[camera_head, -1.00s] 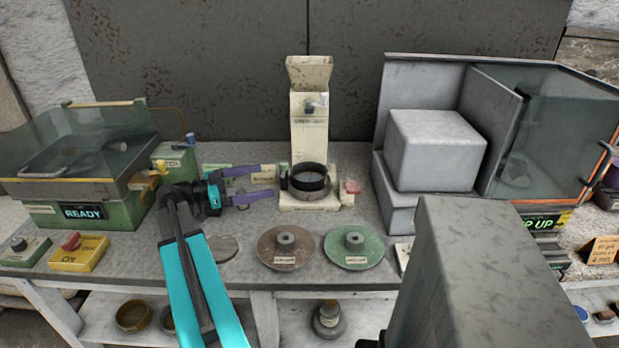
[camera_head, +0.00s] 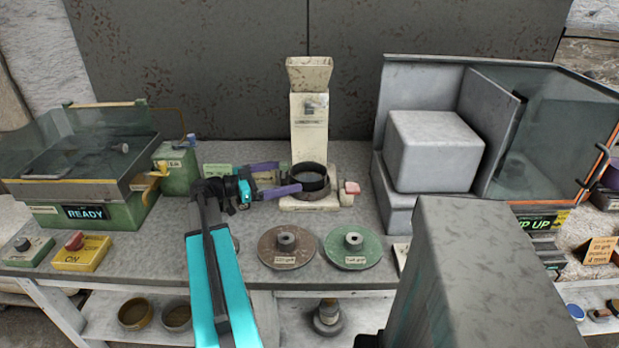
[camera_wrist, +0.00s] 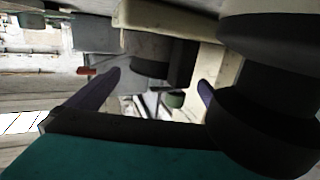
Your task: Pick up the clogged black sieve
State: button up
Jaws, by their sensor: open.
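The black sieve (camera_head: 311,181) is a round black ring resting on the base of the cream hopper machine (camera_head: 310,130). Whether its mesh is clogged cannot be seen. My gripper (camera_head: 289,177) is open, its purple fingers pointing right at the sieve. In the head view the nearer fingertip overlaps the sieve's left lower edge; contact cannot be told. In the wrist view, the fingers (camera_wrist: 160,77) stand wide apart with a dark round shape between and beyond them, probably the sieve.
A brown disc (camera_head: 287,247) and a green disc (camera_head: 353,248) lie in front of the machine. A red knob (camera_head: 351,188) sits to the sieve's right. A glass-lidded green unit (camera_head: 85,160) stands left, and a grey block (camera_head: 434,150) in a cabinet stands right.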

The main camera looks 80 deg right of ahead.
aim_at(300, 173)
jog(key=shift+p+x, duration=0.65)
jog(key=shift+x, duration=2.15)
jog(key=c, duration=0.9)
jog(key=shift+r, duration=0.15)
jog(key=shift+c, duration=0.2)
notch_tip(300, 173, up, 10)
jog(key=b, duration=0.2)
